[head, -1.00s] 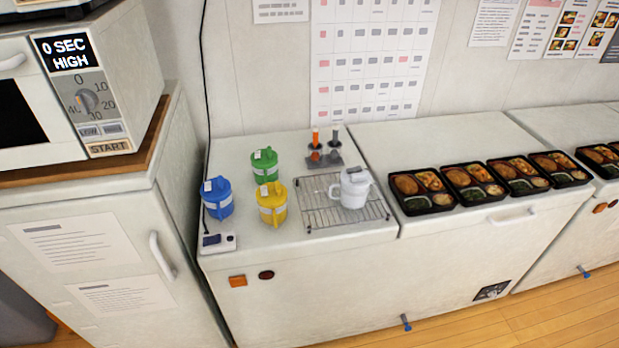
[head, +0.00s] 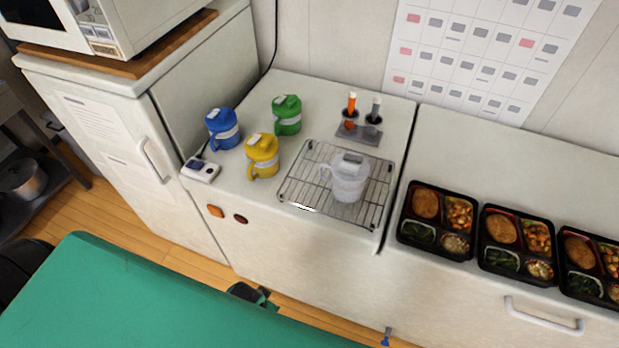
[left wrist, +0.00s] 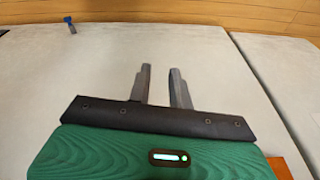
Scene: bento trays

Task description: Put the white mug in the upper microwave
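In the head view, my green left arm spans the bottom left. The left wrist view shows my left gripper (left wrist: 161,88) with its two grey fingers apart and nothing between them, facing a plain pale surface. It is away from the mug. A white microwave (head: 148,22) is cut off at the top left; its door is mostly out of frame, and I cannot tell whether it is the upper one. My right gripper is not in view.
Blue (head: 223,128), yellow (head: 262,157) and green (head: 287,115) mugs stand left of the wire rack (head: 300,190). A holder (head: 358,134) with orange and grey items stands behind it. Bento trays (head: 437,220) line the right. A small white device (head: 200,170) sits at the left edge.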

